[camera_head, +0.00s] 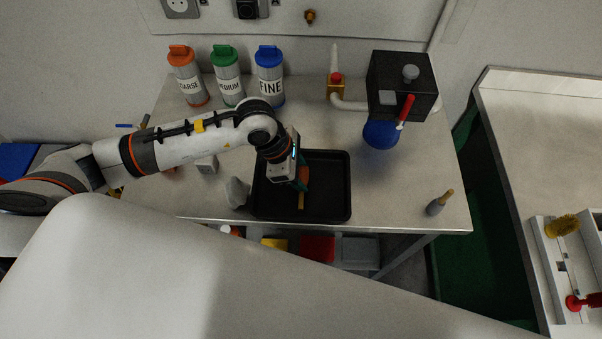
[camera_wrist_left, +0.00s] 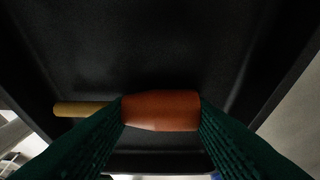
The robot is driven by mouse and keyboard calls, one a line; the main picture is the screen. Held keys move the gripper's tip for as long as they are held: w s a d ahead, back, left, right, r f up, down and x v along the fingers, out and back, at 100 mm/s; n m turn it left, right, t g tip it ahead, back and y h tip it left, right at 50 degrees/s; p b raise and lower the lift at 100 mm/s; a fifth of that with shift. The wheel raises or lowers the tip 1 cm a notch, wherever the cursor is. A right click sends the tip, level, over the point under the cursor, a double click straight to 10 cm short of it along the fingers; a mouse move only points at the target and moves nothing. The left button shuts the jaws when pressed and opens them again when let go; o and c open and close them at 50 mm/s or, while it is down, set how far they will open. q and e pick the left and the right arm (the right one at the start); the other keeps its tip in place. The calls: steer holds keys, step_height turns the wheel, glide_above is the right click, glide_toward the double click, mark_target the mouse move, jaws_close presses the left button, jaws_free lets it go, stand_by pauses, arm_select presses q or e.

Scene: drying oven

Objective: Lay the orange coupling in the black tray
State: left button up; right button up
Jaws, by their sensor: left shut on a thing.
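The orange coupling (camera_wrist_left: 162,110) lies crosswise between the two green fingers of my left gripper (camera_wrist_left: 162,112), which is shut on it. A tan rod-like end (camera_wrist_left: 80,109) sticks out from its left side in the left wrist view. In the head view the left gripper (camera_head: 302,186) points down over the black tray (camera_head: 335,208), with a sliver of the orange coupling (camera_head: 305,173) showing beside it. The coupling is within the tray's outline. I cannot tell whether it touches the tray floor. My right gripper is not in view.
Bottles with orange (camera_head: 188,85), green (camera_head: 227,88) and blue (camera_head: 269,85) lids stand at the back left. A black box device (camera_head: 402,85) with a blue bulb (camera_head: 380,134) stands at the back right. A grey piece (camera_head: 237,192) is left of the tray; a wooden-handled tool (camera_head: 439,203) lies right.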

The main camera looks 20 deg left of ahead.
mark_target(301, 176)
arm_select(q)
step_height(301, 176, up, 10)
steer(key=s, duration=0.1)
step_height(301, 176, down, 10)
steer(key=shift+s+d+p, duration=0.15)
steer(key=shift+p, duration=0.7)
steer(key=shift+f, duration=0.1)
steer(key=o, duration=1)
